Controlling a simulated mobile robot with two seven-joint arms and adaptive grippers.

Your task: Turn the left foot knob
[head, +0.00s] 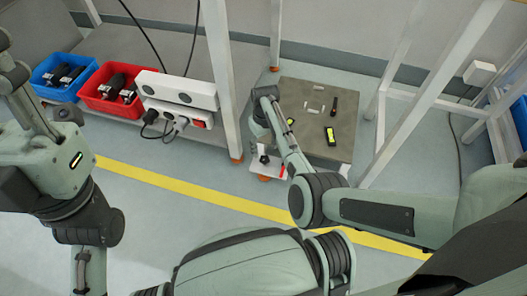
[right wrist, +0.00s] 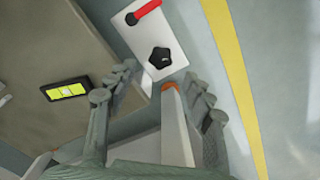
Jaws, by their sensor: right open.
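A black star-shaped knob (right wrist: 160,57) stands on a white plate (right wrist: 133,38) in the right wrist view. A red lever (right wrist: 145,9) is on the same plate. In the head view the knob (head: 264,159) and plate (head: 262,170) are low at the left foot of a small table. My right gripper (right wrist: 160,76) is open and empty. Its fingers point toward the plate, with the knob showing beyond the gap between them and apart from them. In the head view the right gripper (head: 258,130) is small and partly hidden. My left gripper is not clearly visible.
The small table (head: 345,97) carries a black device with a yellow face (head: 330,136) and small parts. Red (head: 107,104) and blue (head: 45,90) bins are left. A yellow line (head: 190,188) crosses open floor.

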